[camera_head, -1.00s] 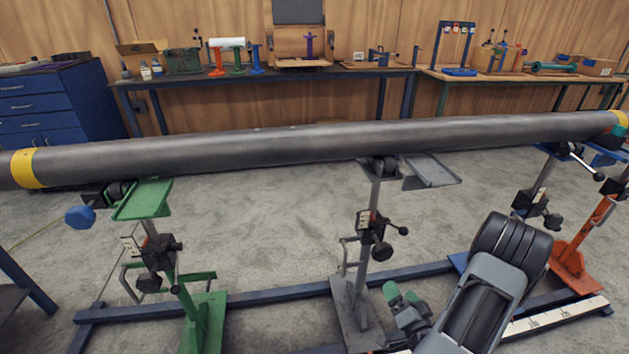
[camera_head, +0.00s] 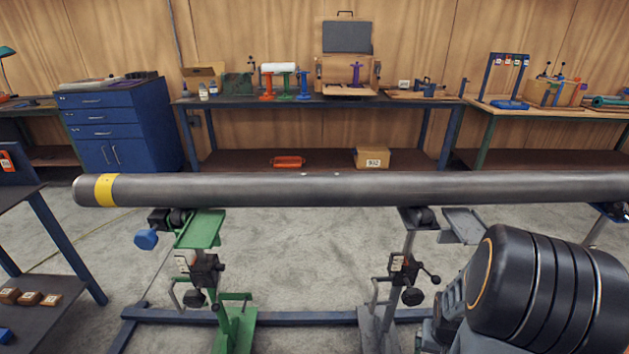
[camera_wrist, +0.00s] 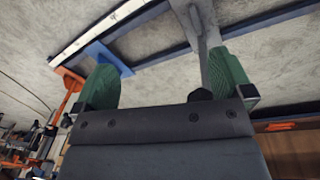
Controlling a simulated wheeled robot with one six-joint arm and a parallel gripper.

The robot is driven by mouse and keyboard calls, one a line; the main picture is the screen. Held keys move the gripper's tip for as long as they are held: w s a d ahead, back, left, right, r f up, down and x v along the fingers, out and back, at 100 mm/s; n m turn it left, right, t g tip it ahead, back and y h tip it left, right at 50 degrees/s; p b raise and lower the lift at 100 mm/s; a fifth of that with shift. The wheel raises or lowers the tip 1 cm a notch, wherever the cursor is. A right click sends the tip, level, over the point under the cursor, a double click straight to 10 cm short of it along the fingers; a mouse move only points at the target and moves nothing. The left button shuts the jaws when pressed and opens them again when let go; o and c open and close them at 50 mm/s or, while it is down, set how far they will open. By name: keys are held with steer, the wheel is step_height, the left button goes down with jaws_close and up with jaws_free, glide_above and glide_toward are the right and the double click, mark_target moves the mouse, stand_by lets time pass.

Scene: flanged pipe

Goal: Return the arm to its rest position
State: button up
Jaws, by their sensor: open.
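My gripper (camera_wrist: 168,82) shows in the wrist view with its two green fingers spread apart and nothing between them. In the head view my dark arm (camera_head: 550,290) fills the lower right, in front of the pipe stands; the gripper itself is hidden or out of frame there. The long grey pipe (camera_head: 330,189) lies level across the head view, with a yellow band (camera_head: 105,190) near its left end. My arm shows below the pipe in the picture.
A green stand (camera_head: 201,230) and a grey stand (camera_head: 412,240) carry the pipe above a blue floor rail (camera_head: 290,317). An orange stand (camera_wrist: 68,85) shows in the wrist view. A blue drawer cabinet (camera_head: 120,125) and workbenches (camera_head: 320,101) line the back wall. Floor between the stands is clear.

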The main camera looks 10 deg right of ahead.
steer(key=w+a+r+n+t+p, duration=0.1)
steer(key=a+r+p, duration=0.3)
steer(key=r, duration=0.7)
steer(key=w+a+r+n+t+y+p, duration=0.1)
steer(key=a+r+n+p, duration=0.2)
steer(key=a+r, duration=0.5)
steer(key=w+a+r+n+t+p, duration=0.1)
steer(key=a+r+p, duration=0.3)
steer(key=r, duration=0.9)
steer(key=a, duration=0.2)
steer(key=shift+a+r+n+t+p, duration=0.3)
steer(key=shift+a+n, duration=0.1)
steer(key=shift+d, duration=0.1)
